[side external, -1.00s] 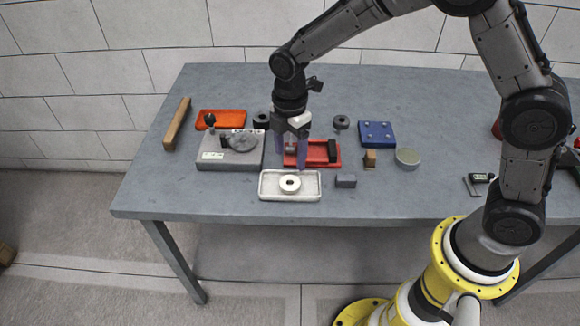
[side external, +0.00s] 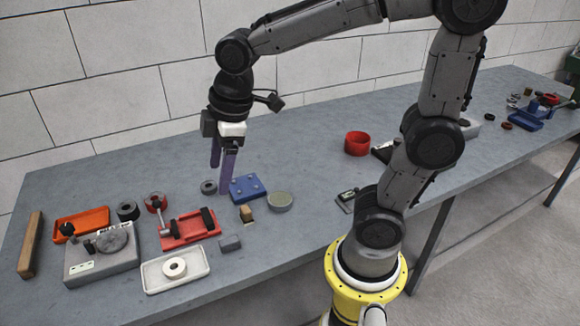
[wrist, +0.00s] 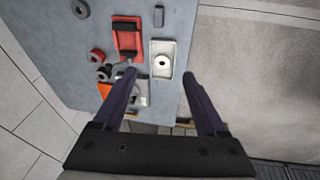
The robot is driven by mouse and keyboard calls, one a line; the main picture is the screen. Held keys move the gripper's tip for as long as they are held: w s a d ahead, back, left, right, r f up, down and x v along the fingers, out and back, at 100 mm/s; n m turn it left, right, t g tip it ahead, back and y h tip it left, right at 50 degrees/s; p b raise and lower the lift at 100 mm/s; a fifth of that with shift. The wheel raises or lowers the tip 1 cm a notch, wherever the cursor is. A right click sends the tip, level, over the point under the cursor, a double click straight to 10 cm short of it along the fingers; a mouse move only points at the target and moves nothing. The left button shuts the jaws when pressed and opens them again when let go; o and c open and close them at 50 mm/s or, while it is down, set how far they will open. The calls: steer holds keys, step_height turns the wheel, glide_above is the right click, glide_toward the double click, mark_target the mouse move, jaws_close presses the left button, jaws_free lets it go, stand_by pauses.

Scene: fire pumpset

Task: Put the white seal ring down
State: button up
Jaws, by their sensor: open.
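The white seal ring (side external: 167,268) lies flat in the shallow white tray (side external: 195,274) near the table's front edge. In the wrist view the ring (wrist: 158,62) sits in the white tray (wrist: 163,46), seen between and beyond my fingertips. My gripper (side external: 220,179) is open and empty. In the side view its two purple fingers point down near the blue plate, back and to the right of the ring and apart from it. In the wrist view my gripper (wrist: 159,75) shows both fingers spread with nothing between them.
A red tray (side external: 187,230) with dark parts, a grey fixture (side external: 100,262), an orange tray (side external: 80,225) and a wooden bar (side external: 30,245) stand left. A blue plate (side external: 248,188), round grey disc (side external: 280,201) and small blocks lie near my gripper.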

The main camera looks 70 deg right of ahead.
steer(key=s+d+m+t, duration=0.2)
steer(key=s+m, duration=0.6)
steer(key=s, duration=0.4)
steer(key=shift+s+d+r+t, duration=0.3)
steer(key=shift+s+d, duration=0.05)
steer(key=shift+d, duration=0.4)
